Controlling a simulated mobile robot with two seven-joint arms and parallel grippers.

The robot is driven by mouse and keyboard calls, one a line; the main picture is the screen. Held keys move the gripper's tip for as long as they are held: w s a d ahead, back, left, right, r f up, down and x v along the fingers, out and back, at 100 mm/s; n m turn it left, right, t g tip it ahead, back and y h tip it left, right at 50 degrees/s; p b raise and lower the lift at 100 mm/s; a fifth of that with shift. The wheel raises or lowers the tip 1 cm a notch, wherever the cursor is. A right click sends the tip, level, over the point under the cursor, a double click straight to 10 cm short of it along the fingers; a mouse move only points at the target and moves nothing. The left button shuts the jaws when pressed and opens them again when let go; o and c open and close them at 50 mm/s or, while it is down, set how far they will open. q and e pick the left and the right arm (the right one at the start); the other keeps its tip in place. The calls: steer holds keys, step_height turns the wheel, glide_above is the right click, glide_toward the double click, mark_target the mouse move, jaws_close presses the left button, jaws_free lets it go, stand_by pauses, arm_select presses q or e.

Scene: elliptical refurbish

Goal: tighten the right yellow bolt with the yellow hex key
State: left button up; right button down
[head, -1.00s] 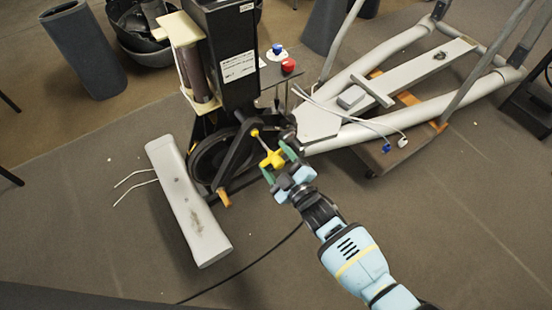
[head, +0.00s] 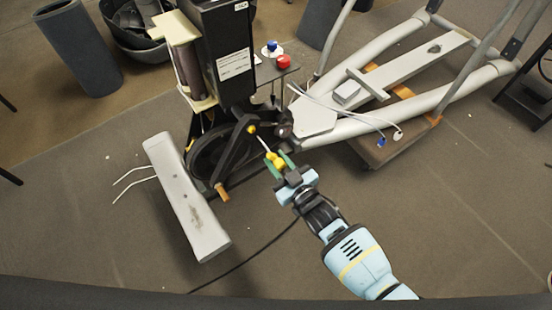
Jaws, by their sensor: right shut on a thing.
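My right gripper (head: 279,166) is shut on the yellow hex key (head: 275,160) by its handle, with green fingertips on either side. The key's thin metal shaft points up and left toward a yellow bolt (head: 251,129) on the dark crank arm of the black machine. The shaft's tip is close to this bolt; I cannot tell whether it is seated in it. A second small yellow spot (head: 190,145) shows at the left of the black wheel, too small to identify. My left gripper is not in view.
The black machine housing (head: 233,60) rises behind the crank. A grey foot bar (head: 188,200) lies at left on the floor. A grey tubular frame (head: 390,120) rests on a low dolly at right. A black cable crosses the floor, which is otherwise open in front.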

steer(key=shift+s+d, duration=0.2)
steer(key=shift+s, duration=0.05)
steer(key=shift+p+v, duration=1.3)
steer(key=shift+v, duration=0.65)
steer(key=shift+p+v, duration=0.4)
steer(key=shift+v, duration=0.6)
steer(key=shift+r, duration=0.15)
